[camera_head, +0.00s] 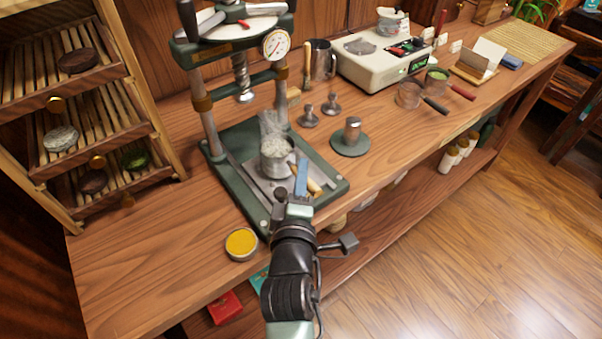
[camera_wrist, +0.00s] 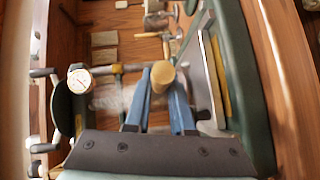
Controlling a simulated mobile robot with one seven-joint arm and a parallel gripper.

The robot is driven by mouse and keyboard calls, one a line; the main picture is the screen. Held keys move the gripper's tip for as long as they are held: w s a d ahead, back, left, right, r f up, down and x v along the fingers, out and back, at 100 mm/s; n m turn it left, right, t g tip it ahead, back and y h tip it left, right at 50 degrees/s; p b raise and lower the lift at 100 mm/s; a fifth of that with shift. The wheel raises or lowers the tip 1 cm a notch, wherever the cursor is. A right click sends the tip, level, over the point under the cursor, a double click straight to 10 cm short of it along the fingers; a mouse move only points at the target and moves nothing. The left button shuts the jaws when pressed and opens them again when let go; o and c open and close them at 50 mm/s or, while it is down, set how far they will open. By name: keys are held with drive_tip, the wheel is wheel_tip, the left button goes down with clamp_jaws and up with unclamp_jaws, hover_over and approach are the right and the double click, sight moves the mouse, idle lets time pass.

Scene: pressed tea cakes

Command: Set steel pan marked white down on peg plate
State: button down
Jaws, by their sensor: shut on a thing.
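A steel pan (camera_head: 277,163) with pale contents and whitish vapour above it is over the press base. I cannot make out a white mark on it. My gripper (camera_head: 303,179) is shut on its pale wooden handle (camera_head: 314,188). In the wrist view the blue fingers of my gripper (camera_wrist: 163,88) flank the round handle end (camera_wrist: 162,75). I cannot tell if the pan touches the press base. The likely peg plate, a round green plate (camera_head: 350,149) with an upright steel cylinder (camera_head: 352,128), stands right of the press.
The green press (camera_head: 215,148) has posts and a screw around the pan. Two tampers (camera_head: 309,117) stand behind right. A scale (camera_head: 385,65) and other pans (camera_head: 409,96) are farther right. A yellow-filled tin (camera_head: 241,243) is near the front edge; a slatted rack (camera_head: 95,110) is left.

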drive_tip(key=shift+f+b, duration=0.45)
drive_tip(key=shift+f, duration=0.15)
drive_tip(key=c, duration=0.7)
unclamp_jaws()
drive_tip(key=shift+f, duration=0.15)
drive_tip(key=shift+s+a+r+b, duration=0.15)
drive_tip(key=shift+s+r, duration=0.15)
drive_tip(key=shift+s, duration=1.85)
drive_tip(key=shift+s+a+r+b, duration=0.15)
drive_tip(key=shift+s+r, duration=0.2)
drive_tip(key=shift+s, duration=1.75)
drive_tip(key=shift+s+a+r+b, duration=0.15)
drive_tip(key=shift+s+r, duration=0.15)
drive_tip(key=shift+s, duration=1.85)
